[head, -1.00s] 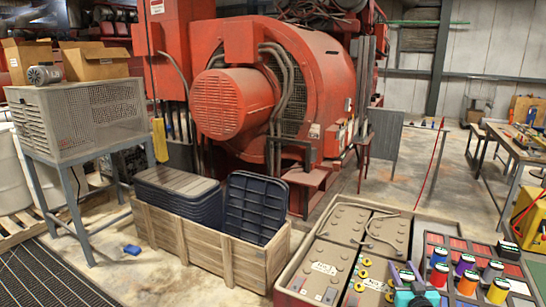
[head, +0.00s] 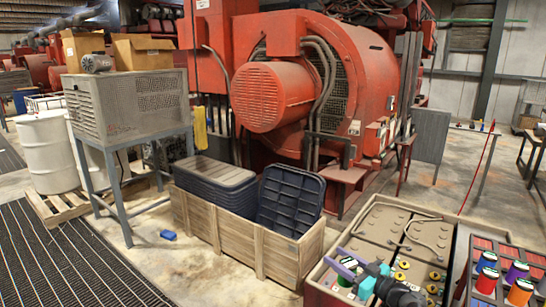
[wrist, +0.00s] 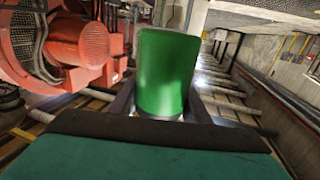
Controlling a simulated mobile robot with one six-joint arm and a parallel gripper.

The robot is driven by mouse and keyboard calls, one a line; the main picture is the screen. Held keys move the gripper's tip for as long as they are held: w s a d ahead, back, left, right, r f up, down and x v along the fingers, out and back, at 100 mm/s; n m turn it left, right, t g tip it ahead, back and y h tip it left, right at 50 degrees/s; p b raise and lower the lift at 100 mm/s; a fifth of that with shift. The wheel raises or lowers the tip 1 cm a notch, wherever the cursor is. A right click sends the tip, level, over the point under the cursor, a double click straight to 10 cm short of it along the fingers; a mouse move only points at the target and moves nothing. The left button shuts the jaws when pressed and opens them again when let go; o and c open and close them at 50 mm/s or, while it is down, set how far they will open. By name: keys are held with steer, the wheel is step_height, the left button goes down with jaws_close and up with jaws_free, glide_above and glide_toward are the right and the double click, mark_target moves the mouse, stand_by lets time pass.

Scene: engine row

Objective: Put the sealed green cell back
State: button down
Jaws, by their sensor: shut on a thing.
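The green cell (wrist: 168,72) stands upright in the wrist view, held between the dark fingers of my gripper (wrist: 160,112). Its lower end is hidden by the gripper. In the head view my gripper (head: 354,274), with purple and teal parts, is at the bottom, in front of the battery case; a small patch of green shows at it. I cannot tell its height above the case. Other cells stand upright in a rack (head: 482,243) at the lower right: a red one (head: 486,262), a purple one (head: 517,271) and an orange one (head: 519,293).
A wooden crate (head: 240,237) with dark lids is further left. A large red generator (head: 290,90) stands behind. A blue object (head: 168,234) lies on the open floor near a dark grating (head: 50,255).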

steer(key=s+a+f+n+g+y, duration=0.2)
steer(key=s+a+g+y, duration=0.1)
steer(key=s+a, duration=0.1)
steer(key=shift+n, duration=0.4)
stand_by(0.5)
